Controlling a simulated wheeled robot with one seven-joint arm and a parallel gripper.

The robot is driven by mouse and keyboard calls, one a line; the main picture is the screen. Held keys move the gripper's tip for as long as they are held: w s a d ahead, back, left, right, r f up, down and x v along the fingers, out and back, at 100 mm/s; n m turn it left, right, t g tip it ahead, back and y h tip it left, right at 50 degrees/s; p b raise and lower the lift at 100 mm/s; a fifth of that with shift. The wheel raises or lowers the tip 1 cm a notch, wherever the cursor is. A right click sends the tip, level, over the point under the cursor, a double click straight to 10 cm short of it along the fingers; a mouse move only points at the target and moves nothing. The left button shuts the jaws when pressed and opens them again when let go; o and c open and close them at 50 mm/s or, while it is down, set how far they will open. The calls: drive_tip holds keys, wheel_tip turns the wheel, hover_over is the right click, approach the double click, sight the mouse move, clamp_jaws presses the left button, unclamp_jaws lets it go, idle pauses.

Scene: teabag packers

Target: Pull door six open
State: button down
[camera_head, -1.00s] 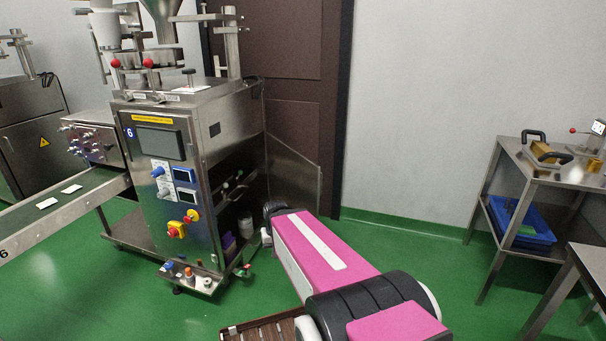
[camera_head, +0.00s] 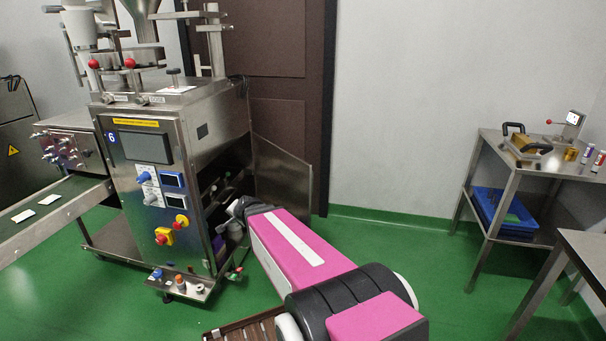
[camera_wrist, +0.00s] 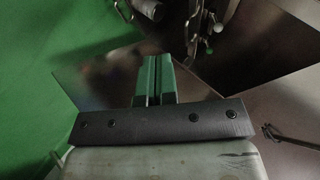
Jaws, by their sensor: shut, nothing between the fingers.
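Door six is the bare metal side panel (camera_head: 283,178) of the machine marked 6 (camera_head: 142,147). It stands ajar, swung out to the right of the dark opening in the machine's side. In the head view my pink and white arm reaches to this opening, and my gripper at its far end is hidden. In the wrist view my gripper's green fingers (camera_wrist: 153,62) are shut and empty. A brownish metal sheet (camera_wrist: 85,82), apparently the door, lies behind and left of the fingers. I cannot tell whether they touch it.
A small tray with bottles (camera_head: 184,284) juts from the machine's foot. A conveyor (camera_head: 45,222) runs off to the left. A metal table (camera_head: 541,160) with a blue bin (camera_head: 505,214) stands at the right. Green floor is free between door and table.

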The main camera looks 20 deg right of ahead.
drive_tip(key=w+d+r+m+t+h, duration=0.3)
drive_tip(key=w+r+m+t, duration=0.2)
drive_tip(key=w+m, duration=0.35)
drive_tip(key=m+g+h, duration=1)
drive_tip(key=m+h, duration=0.7)
drive_tip(key=m, duration=1.6)
approach(304, 172)
drive_tip(key=shift+n, duration=0.25)
drive_tip(key=x, duration=0.9)
drive_tip(key=shift+d, duration=0.45)
